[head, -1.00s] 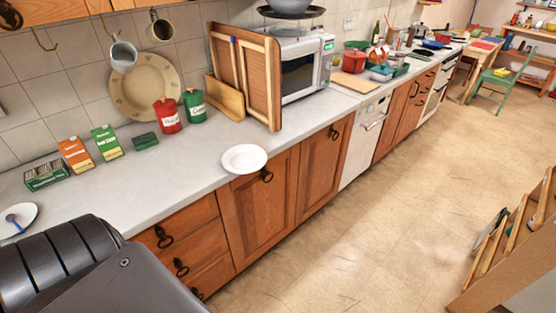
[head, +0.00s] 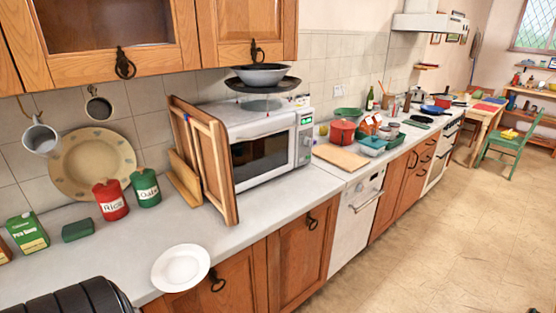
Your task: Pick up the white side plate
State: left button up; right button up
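The white side plate (head: 181,268) lies flat on the grey countertop (head: 238,225), close to its front edge, above a wooden cupboard door. Nothing rests on it. A dark ribbed part of my own arm shows at the bottom left of the head view, to the left of the plate and apart from it. Neither of my grippers is in view.
A red tin (head: 110,200) and a green tin (head: 146,189) stand behind the plate. A wooden folding frame (head: 213,168) stands beside the microwave (head: 262,153). A large patterned plate (head: 92,163) leans on the tiles. Counter around the side plate is clear.

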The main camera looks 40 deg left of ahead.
aim_at(180, 268)
jog(key=i, duration=3.4)
jog(key=u, duration=3.9)
jog(key=i, duration=0.5)
jog(key=z, duration=0.1)
